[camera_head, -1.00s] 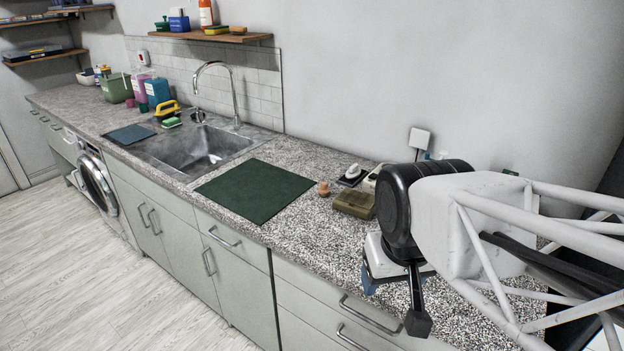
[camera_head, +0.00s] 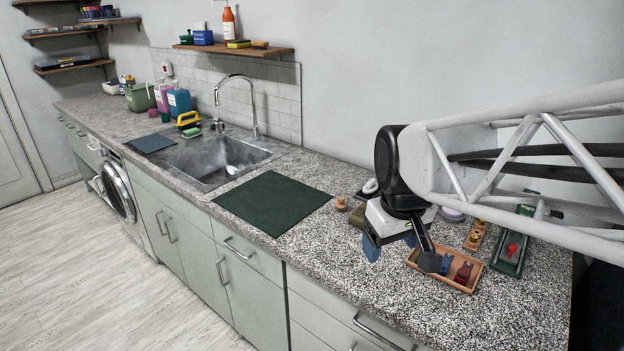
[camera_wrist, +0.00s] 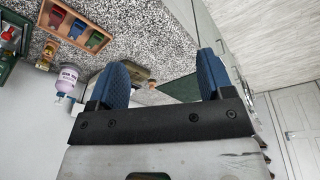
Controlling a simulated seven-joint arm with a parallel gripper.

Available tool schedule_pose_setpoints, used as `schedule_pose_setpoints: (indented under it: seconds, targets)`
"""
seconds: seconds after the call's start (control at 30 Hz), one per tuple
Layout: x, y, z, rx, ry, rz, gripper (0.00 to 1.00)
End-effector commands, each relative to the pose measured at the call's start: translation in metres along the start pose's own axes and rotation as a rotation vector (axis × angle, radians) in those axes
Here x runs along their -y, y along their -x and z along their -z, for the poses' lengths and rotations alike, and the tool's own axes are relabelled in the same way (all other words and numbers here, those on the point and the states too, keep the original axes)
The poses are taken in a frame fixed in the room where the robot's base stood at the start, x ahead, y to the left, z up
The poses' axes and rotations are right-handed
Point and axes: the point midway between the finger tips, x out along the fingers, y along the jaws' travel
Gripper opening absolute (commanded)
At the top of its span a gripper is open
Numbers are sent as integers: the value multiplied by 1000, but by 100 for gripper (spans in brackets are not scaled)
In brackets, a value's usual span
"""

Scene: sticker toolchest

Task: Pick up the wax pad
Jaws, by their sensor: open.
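I cannot tell for certain which thing is the wax pad. A low olive-brown box (camera_head: 357,216) lies on the speckled counter beside a small wooden-handled stamp (camera_head: 341,203), partly hidden behind my gripper. It may be the pad. In the wrist view the olive-brown box (camera_wrist: 138,74) shows beyond the fingers, partly covered by the left one. My gripper (camera_head: 390,244) is open and empty, above the counter, to the right of and nearer than the box. Its two blue fingers (camera_wrist: 165,76) stand wide apart.
A wooden tray (camera_head: 452,282) with coloured pieces lies just right of my gripper. A green-edged tray (camera_head: 508,262) is farther right. A dark green mat (camera_head: 272,203) lies left of the box, then the sink (camera_head: 212,160). The wall bounds the back.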

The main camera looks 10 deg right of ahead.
Motion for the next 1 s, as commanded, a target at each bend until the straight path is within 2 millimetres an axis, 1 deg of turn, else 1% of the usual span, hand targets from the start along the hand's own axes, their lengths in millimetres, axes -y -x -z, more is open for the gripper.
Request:
schedule_pose_setpoints:
  seconds: [0.03, 0.1, 0.47, 0.77, 1.0]
  targets:
    - [-4, -1, 13, 6, 31, 2, 74]
    - [-8, -3, 30, 13, 78, 4, 74]
    - [-32, -19, 115, 45, 321, 22, 74]
    - [-51, -46, 185, 68, 521, 42, 74]
    - [-66, -75, 238, 84, 682, 63, 74]
